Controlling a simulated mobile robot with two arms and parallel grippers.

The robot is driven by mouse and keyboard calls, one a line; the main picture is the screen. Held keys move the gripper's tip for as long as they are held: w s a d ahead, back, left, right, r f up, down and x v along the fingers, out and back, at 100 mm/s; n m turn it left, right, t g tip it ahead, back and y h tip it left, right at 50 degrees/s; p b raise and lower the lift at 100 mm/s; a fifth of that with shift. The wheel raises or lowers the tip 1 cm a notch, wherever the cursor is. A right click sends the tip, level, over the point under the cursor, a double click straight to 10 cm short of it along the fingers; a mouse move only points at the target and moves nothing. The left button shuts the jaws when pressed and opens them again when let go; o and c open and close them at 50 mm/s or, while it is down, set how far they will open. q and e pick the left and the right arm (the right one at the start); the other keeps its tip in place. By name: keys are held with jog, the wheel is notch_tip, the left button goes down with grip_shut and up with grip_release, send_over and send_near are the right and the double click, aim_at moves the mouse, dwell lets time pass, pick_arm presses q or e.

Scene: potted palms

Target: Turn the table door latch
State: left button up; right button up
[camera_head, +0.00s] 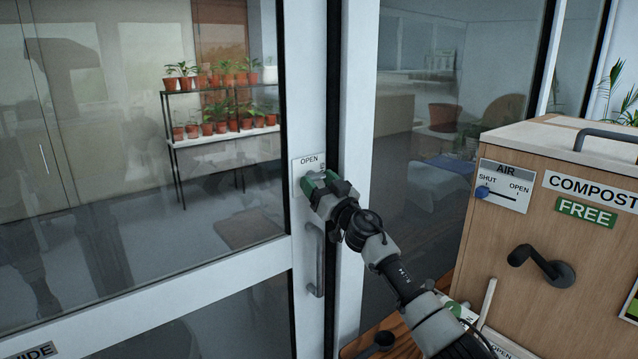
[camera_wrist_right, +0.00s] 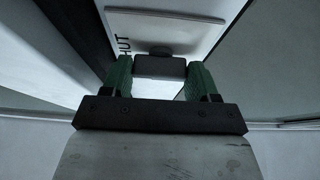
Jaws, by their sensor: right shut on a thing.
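A white latch plate marked OPEN (camera_head: 308,162) is on the white frame of the glass door. My right gripper (camera_head: 322,188) is at this plate and covers most of the latch in the head view. In the right wrist view, the green fingers of the right gripper (camera_wrist_right: 160,80) are shut on the dark latch knob (camera_wrist_right: 160,67), one finger on each side. The plate (camera_wrist_right: 185,30) shows behind it, with the letters "HUT" readable. My left gripper is in neither view.
A grey door handle (camera_head: 316,260) is just below the latch. A wooden compost box (camera_head: 545,190) with a black knob (camera_head: 541,266) stands at the right. Potted plants on a shelf (camera_head: 220,140) show through the glass.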

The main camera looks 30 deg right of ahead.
jog(key=n+y, duration=0.1)
jog(key=n, duration=0.1)
jog(key=n+y, duration=0.2)
jog(key=n, duration=0.1)
jog(key=shift+d+g, duration=0.15)
jog(key=shift+g, duration=0.25)
jog(key=n+y, duration=0.1)
jog(key=n, duration=0.2)
jog(key=n+g+y+p, duration=0.1)
jog(key=n, duration=0.2)
jog(key=shift+d+r+n+g+y, duration=0.1)
jog(key=shift+r+n+g+y, duration=0.1)
jog(key=shift+n+g+y, duration=0.15)
jog(key=n+g+p, duration=0.1)
jog(key=n, duration=0.1)
jog(key=n+g+y+p, duration=0.1)
jog(key=n, duration=0.2)
jog(key=shift+d+r, duration=0.1)
jog(key=shift+r, duration=0.05)
jog(key=n+g+p, duration=0.2)
jog(key=n+p, duration=0.1)
jog(key=n, duration=0.2)
jog(key=shift+n, duration=0.35)
jog(key=o, duration=0.9)
